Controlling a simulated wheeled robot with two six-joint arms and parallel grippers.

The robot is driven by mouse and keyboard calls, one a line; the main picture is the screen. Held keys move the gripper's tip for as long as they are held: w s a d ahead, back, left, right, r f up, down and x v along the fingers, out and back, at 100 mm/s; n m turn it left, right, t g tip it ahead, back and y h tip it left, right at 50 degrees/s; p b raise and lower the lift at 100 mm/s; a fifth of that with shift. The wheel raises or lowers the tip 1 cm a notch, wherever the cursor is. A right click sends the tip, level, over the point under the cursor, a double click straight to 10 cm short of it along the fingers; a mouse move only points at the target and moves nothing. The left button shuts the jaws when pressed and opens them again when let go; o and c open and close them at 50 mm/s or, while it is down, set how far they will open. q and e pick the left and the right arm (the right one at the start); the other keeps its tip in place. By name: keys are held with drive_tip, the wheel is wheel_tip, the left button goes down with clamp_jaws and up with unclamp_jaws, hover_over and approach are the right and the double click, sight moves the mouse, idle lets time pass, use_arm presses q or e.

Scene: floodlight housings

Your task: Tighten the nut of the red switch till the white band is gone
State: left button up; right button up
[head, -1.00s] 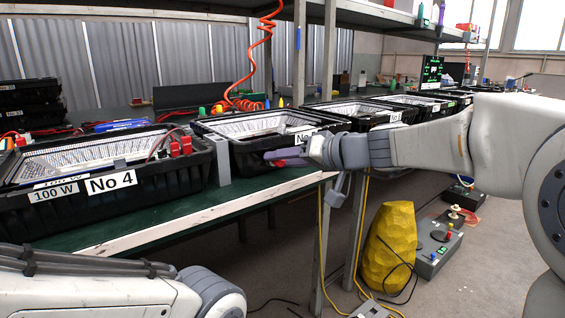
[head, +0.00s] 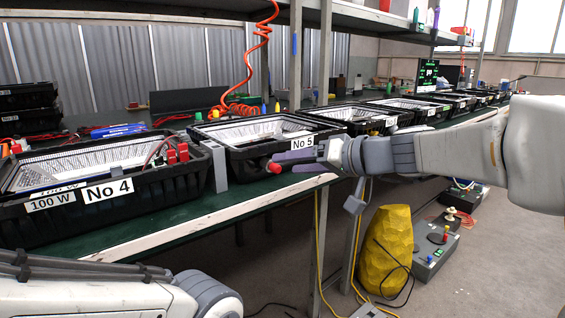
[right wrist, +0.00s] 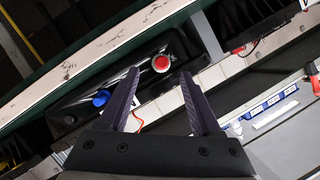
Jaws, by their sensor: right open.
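The red switch (head: 273,168) is a round red cap on the front of the black housing marked No 5 (head: 236,158). In the right wrist view it (right wrist: 161,63) shows a pale ring around its rim; I cannot tell whether this is the white band, and I cannot make out the nut. My right gripper (head: 280,162) is open and empty, its purple fingers pointing at the switch. In the right wrist view its fingertips (right wrist: 160,72) lie either side of the switch in the picture, with no clear contact. My left gripper is out of view; only its arm shows.
A blue knob (right wrist: 101,98) sits on the same housing front. The housing marked No 4 (head: 120,207) stands to the left, past a grey block (head: 217,167). The table's pale front edge (head: 200,226) runs below. A yellow sack-like object (head: 388,250) stands on the floor.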

drive_tip(key=p+v, duration=0.1)
drive_tip(key=v, duration=0.5)
